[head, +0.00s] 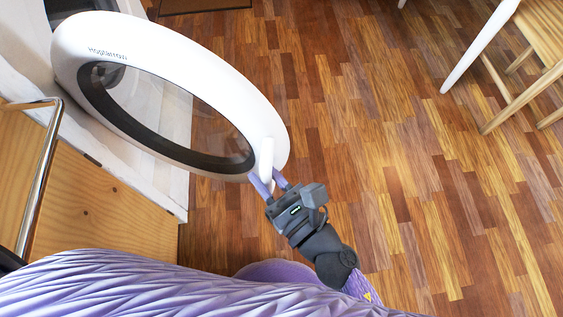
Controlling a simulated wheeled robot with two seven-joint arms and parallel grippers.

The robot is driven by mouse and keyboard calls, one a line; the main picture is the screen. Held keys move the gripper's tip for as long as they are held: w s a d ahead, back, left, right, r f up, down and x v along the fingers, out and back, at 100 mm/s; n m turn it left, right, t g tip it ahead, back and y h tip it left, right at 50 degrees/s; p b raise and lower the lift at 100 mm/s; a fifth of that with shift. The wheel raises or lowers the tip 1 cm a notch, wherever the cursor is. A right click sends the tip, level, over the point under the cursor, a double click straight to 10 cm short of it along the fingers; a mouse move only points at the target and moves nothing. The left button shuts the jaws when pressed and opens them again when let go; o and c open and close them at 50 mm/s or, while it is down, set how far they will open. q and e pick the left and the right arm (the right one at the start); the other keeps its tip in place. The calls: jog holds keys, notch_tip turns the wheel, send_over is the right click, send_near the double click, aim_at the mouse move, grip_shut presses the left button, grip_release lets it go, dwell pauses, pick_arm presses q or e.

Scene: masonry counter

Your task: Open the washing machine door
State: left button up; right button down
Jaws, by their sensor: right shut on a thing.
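The washing machine door (178,62) is a white ring with a dark inner rim and a clear window, in the upper left of the head view. It stands swung out from the machine, over the floor. Its white handle (267,158) is on the near right side of the ring. My right gripper (269,182) is shut on the handle, with its purple fingers at the handle's lower end. The machine's round opening (75,8) shows only in part at the top left. My left gripper is not in view.
A wooden cabinet (105,215) with a metal bar handle (42,165) stands at the left. A table or chair with white and wooden legs (490,40) is at the top right. The wooden floor (400,170) between is clear.

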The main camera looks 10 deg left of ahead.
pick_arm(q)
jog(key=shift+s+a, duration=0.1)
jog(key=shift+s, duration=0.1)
pick_arm(e)
jog(key=shift+s+a, duration=0.1)
jog(key=shift+s, duration=0.2)
jog(key=c, duration=0.5)
grip_release()
jog(key=shift+c, duration=0.2)
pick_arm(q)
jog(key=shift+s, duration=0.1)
pick_arm(e)
jog(key=shift+s+d+f, duration=0.1)
jog(key=shift+s+d, duration=0.15)
jog(key=shift+d, duration=0.1)
jog(key=v, duration=0.9)
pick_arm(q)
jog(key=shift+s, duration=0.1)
